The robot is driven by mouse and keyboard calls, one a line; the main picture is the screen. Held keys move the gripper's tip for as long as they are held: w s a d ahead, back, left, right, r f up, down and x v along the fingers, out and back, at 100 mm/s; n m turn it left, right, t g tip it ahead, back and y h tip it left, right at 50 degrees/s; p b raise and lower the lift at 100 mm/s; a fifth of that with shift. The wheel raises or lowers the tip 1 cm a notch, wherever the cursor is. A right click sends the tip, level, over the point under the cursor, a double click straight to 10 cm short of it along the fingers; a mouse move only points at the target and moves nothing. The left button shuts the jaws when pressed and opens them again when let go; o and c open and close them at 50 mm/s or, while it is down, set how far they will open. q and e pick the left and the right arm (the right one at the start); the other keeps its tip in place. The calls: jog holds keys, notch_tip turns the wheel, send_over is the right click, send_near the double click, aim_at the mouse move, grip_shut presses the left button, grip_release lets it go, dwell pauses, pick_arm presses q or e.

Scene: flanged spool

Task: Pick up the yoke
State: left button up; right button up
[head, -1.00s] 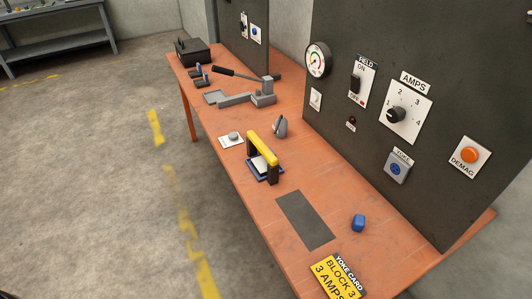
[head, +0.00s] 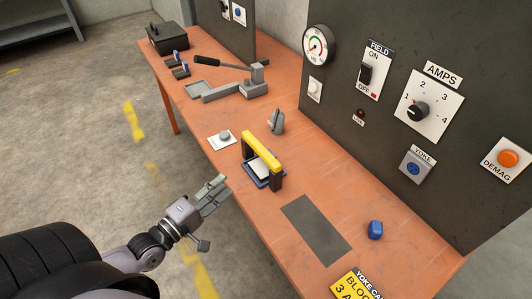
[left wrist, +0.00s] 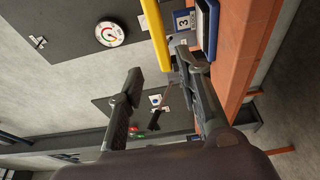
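The yoke (head: 262,150) has a yellow top bar and dark legs. It stands upright over a light block in a blue tray (head: 262,180) on the orange bench. My left gripper (head: 222,186) is at the bench's front edge, left of and nearer than the yoke, and apart from it. In the left wrist view its two fingers (left wrist: 160,66) are spread with nothing between them. There the yellow bar of the yoke (left wrist: 155,32) shows beyond the fingertips, and the blue tray's side (left wrist: 207,25) is at upper right. My right gripper is not in view.
A grey panel (head: 340,110) with a gauge and dials rises behind the bench. A blue plug-like piece (head: 375,230), a dark mat (head: 315,226) and a yellow card (head: 358,286) lie to the right. A button plate (head: 222,140) and a grey clamp-like piece (head: 277,121) are near the yoke.

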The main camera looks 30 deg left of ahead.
pick_arm(q)
jog(key=p, duration=0.1)
send_near(257, 152)
jog(key=x, duration=0.5)
jog(key=shift+w+d+f, duration=0.1)
jog(key=shift+d+f, duration=0.1)
jog(key=shift+w+d, duration=0.15)
jog(key=shift+w, duration=0.55)
jog(key=p+x, duration=0.1)
jog(key=x, duration=0.3)
jog(key=shift+w+r, duration=0.1)
jog(key=shift+w, duration=0.25)
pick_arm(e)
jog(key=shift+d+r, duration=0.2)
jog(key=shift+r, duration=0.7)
pick_arm(q)
jog(key=shift+c, duration=0.7)
grip_shut()
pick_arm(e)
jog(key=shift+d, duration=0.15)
pick_arm(q)
jog(key=shift+r, duration=0.2)
